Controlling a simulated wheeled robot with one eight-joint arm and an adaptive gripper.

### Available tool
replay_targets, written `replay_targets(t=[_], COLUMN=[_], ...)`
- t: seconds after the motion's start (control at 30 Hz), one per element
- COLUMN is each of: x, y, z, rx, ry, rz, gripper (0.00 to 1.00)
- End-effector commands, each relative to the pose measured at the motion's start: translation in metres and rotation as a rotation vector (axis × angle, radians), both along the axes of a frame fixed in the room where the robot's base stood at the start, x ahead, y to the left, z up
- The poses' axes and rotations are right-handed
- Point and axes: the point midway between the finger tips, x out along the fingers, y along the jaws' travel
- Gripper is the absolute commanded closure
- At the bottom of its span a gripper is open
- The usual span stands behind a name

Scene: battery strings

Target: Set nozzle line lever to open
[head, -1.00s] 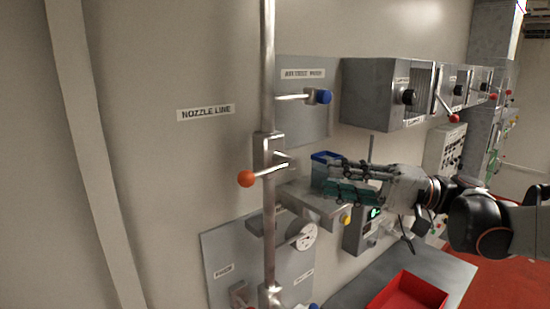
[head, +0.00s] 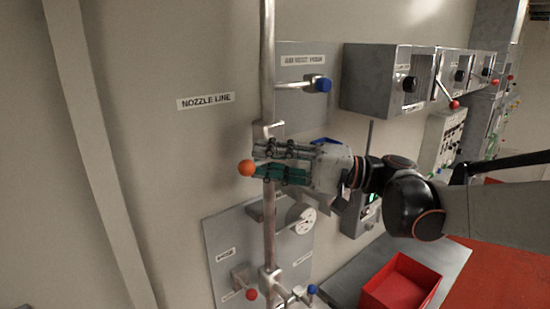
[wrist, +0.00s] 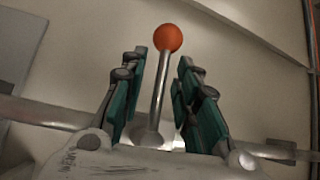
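The nozzle line lever has an orange ball knob (head: 246,168) on a short metal rod, in front of the vertical pipe (head: 268,90). The "NOZZLE LINE" label (head: 206,101) is on the wall to its upper left. My gripper (head: 255,163) reaches in from the right, its fingertips near the knob, hiding the rod in the head view. In the wrist view the gripper's green-padded fingers (wrist: 158,88) are open, one on each side of the lever rod (wrist: 158,92). The orange knob (wrist: 168,38) stands beyond the fingertips. Gaps show between rod and both fingers.
A red-knobbed lever (head: 251,294) is lower on the panel. A red bin (head: 402,284) stands on the bench at lower right.

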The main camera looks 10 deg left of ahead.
Motion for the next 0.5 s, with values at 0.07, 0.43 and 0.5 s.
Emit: replay_targets(t=[0.07, 0.43, 0.5], x=[0.0, -0.0001, -0.0002], y=[0.0004, 0.0, 0.0], z=[-0.0001, -0.0002, -0.0002], rx=[0.0, 0.0, 0.0], ry=[0.0, 0.0, 0.0], rz=[0.0, 0.0, 0.001], gripper=[0.71, 1.0, 1.0])
